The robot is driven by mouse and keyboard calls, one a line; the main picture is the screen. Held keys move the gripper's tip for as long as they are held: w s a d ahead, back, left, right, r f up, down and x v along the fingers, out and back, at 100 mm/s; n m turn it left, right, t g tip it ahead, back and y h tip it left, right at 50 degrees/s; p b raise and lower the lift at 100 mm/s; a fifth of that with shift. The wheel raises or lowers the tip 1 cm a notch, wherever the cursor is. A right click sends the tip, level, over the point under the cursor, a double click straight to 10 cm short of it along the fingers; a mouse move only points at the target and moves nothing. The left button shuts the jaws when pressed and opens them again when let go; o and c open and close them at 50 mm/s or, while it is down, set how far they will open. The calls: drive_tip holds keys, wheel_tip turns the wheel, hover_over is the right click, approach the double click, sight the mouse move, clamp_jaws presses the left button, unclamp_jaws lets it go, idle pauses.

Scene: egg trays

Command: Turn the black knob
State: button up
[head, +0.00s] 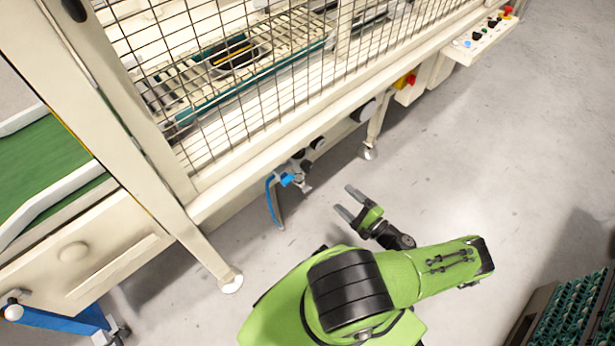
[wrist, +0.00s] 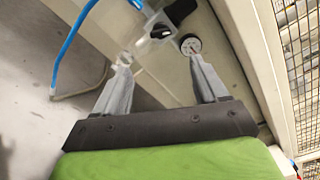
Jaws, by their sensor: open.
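A black knob (wrist: 162,31) sits on a pale fitting in the wrist view, ahead of and between my fingertips. My gripper (wrist: 157,57) is open and empty, its two grey fingers spread short of the knob. In the head view my gripper (head: 344,200) is over the floor, to the right of the fitting with the blue part (head: 290,180) under the machine's lower beam.
A round gauge (wrist: 191,45) lies by the right fingertip in the wrist view; I cannot tell whether they touch. A blue hose (head: 270,200) hangs by the fitting. A mesh guard (head: 235,115) rises above. The floor (head: 440,180) right of my gripper is clear.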

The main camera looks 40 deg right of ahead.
sight(310, 169)
drive_tip(key=w+b, duration=0.1)
drive_tip(key=w, duration=0.7)
drive_tip(key=w+b, duration=0.1)
drive_tip(key=w, duration=0.6)
drive_tip(key=shift+w+a, duration=0.2)
drive_tip(key=shift+w, duration=0.2)
drive_tip(key=c, duration=1.1)
drive_tip(key=shift+o, duration=0.2)
